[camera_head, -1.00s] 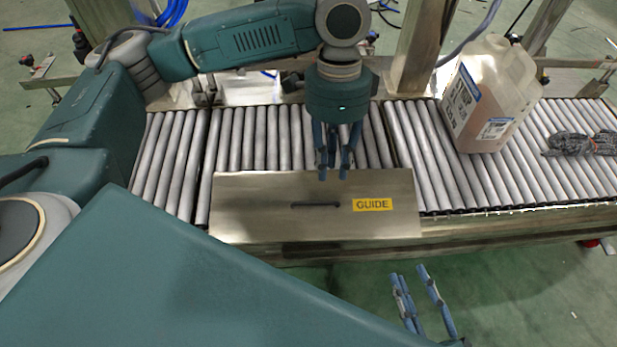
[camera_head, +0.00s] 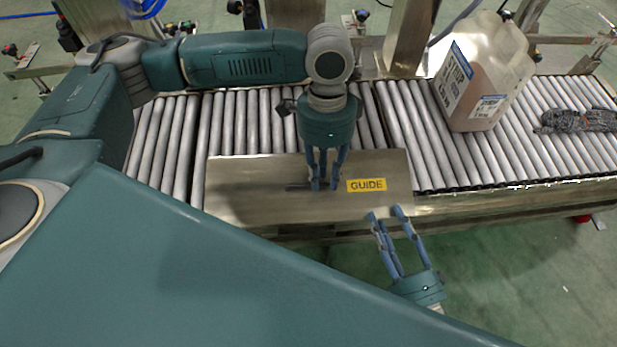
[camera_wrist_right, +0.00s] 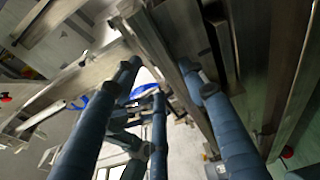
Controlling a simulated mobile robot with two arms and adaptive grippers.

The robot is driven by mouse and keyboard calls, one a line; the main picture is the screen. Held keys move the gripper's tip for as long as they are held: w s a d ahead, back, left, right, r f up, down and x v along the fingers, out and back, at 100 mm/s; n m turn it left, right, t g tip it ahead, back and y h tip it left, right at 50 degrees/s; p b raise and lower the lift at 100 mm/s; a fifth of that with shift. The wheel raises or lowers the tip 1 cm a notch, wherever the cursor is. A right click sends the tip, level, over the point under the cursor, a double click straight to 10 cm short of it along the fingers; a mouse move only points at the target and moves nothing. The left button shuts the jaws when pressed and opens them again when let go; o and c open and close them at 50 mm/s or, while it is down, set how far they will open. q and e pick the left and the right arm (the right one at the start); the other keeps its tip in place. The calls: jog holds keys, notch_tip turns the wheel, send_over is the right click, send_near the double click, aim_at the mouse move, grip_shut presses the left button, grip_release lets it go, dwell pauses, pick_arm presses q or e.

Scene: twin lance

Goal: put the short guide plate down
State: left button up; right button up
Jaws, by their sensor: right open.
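The short guide plate (camera_head: 240,190) is a flat steel plate with a yellow GUIDE label and a dark handle or slot (camera_head: 296,187). It lies along the near side of the roller conveyor in the head view. My left gripper (camera_head: 325,187) points down at the plate's middle, its fingertips at the handle and hiding its right part. Whether its fingers are shut on it cannot be told. My right gripper (camera_head: 386,212) is open with its fingertips by the plate's near right corner. In the right wrist view its fingers (camera_wrist_right: 165,85) stand apart, with a metal edge between them.
A translucent jug (camera_head: 490,75) with labels stands on the rollers at the right. A dark grey bundle (camera_head: 580,120) lies further right. A metal post (camera_head: 408,40) rises behind the conveyor. Green floor (camera_head: 520,260) is open in front.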

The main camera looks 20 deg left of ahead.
pick_arm(q)
jog(key=shift+s+d+f, duration=0.1)
jog(key=shift+s+f, duration=0.05)
jog(key=shift+f, duration=0.8)
pick_arm(e)
jog(key=shift+x, duration=0.9)
pick_arm(q)
grip_shut()
pick_arm(e)
jog(key=c, duration=0.7)
grip_shut()
pick_arm(q)
jog(key=shift+r, duration=0.2)
pick_arm(e)
jog(key=shift+r, duration=0.35)
